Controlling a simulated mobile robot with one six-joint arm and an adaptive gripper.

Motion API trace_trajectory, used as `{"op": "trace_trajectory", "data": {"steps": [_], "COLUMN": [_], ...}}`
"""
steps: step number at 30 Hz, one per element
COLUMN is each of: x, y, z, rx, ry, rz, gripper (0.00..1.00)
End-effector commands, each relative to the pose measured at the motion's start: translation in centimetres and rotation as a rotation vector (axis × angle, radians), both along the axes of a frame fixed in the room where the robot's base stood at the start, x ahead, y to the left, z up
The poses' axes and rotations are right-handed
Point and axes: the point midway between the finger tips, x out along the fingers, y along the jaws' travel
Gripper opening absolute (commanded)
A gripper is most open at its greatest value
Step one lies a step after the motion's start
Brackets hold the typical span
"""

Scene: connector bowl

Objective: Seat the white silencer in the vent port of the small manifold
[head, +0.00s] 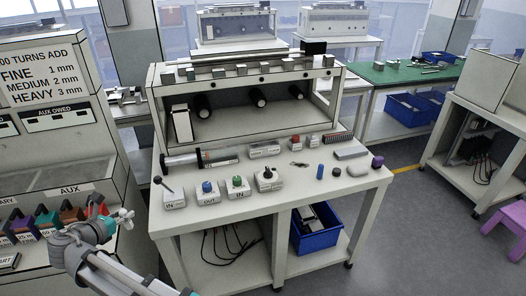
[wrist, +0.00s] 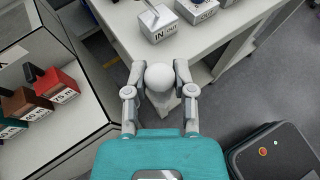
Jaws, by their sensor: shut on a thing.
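My gripper (wrist: 160,70) is shut on a white, round-topped piece (wrist: 159,79), which looks like the white silencer. Its top is a smooth dome, and a narrower part shows below between the two grey fingers. In the head view my gripper (head: 123,217) is at the left, off the front left corner of the workbench, and the held piece is too small there to make out well. Several small pale blocks stand on the bench. I cannot tell which is the small manifold; a pale block with ports (head: 265,149) lies behind the front row. No vent port is clearly visible.
The front row holds a lever block (head: 173,198), a blue-knob block (head: 206,194), a green-knob block (head: 238,189) and a black-knob block (head: 268,180). A shelf unit (head: 240,125) backs the bench (head: 330,199).

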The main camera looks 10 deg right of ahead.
Motion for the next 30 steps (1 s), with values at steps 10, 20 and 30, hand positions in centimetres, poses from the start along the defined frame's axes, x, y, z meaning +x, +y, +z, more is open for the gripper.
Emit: {"op": "trace_trajectory", "data": {"steps": [10, 20, 30], "x": [0.0, 0.1, 0.0], "y": [-0.1, -0.1, -0.1], "z": [0.0, 0.8, 3.8], "rx": [0.0, 0.0, 0.0], "ry": [0.0, 0.0, 0.0], "rz": [-0.001, -0.001, -0.001], "gripper": [0.01, 0.01, 0.01]}}
